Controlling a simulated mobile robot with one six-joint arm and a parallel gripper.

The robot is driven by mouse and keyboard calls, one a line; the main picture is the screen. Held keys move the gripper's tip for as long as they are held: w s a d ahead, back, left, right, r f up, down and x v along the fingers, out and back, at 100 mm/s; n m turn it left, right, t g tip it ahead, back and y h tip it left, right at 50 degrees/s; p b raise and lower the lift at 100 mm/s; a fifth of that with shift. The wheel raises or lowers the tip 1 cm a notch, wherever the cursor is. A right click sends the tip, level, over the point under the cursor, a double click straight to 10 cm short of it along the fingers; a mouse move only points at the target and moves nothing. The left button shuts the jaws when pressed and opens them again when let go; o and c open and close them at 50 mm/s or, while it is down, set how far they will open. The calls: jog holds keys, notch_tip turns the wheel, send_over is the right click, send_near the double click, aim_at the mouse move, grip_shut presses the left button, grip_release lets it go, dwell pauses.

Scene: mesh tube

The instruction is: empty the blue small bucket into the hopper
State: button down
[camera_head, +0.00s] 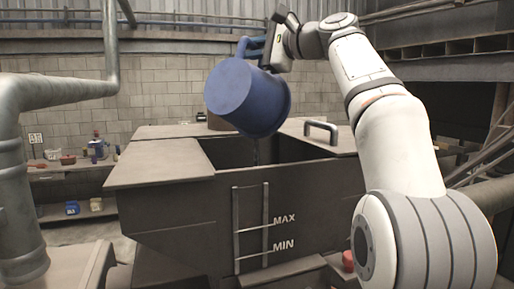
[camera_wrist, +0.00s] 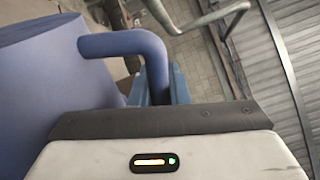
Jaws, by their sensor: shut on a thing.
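The blue small bucket (camera_head: 232,92) is held in the air above the hopper (camera_head: 190,205). It is tipped well over, its mouth facing down and to the right over the hopper's open top. My gripper (camera_head: 262,52) is shut on the bucket's handle. In the wrist view the bucket (camera_wrist: 35,85) fills the left side, and its curved handle runs into the gripper's fingers (camera_wrist: 158,88). A thin dark line shows below the bucket's rim; I cannot tell if it is falling material or the hopper's inner corner. The inside of the bucket is hidden.
The hopper has flat lids to the left and right of its opening, the right one with a grab handle (camera_head: 321,129). A thick pipe (camera_head: 62,90) stands at the left. A shelf (camera_head: 75,168) with small items is behind. Free air surrounds the bucket.

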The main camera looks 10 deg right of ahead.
jog(key=shift+w+d, duration=0.3)
jog(key=shift+w+d+f+m, duration=0.15)
jog(key=shift+w+d+m, duration=0.5)
jog(key=shift+w+m, duration=0.15)
jog(key=s+a+n, duration=0.2)
jog(key=s, duration=0.1)
jog(key=s+a+n, duration=0.1)
jog(key=shift+s+a+r, duration=0.3)
jog(key=shift+w+d+f, duration=0.1)
jog(key=shift+w+f, duration=0.05)
jog(key=shift+w, duration=0.15)
jog(key=shift+f, duration=0.1)
jog(key=shift+s+a+f+n+y+b, duration=0.15)
jog(key=shift+s+a+f+n+b, duration=2.4)
jog(key=shift+s+n+b, duration=0.85)
jog(key=shift+s+a+f+n+y+b, duration=0.1)
jog(key=shift+s+a+f+n+b, duration=1.95)
jog(key=shift+s+a+n+b, duration=1.3)
jog(key=shift+s+a+f+n+y+b, duration=0.15)
jog(key=shift+s+a+f+n+b, duration=2.35)
jog(key=shift+n+b, duration=1.45)
jog(key=shift+s+d+r, duration=0.1)
jog(key=shift+s+r, duration=0.05)
jog(key=shift+r, duration=0.05)
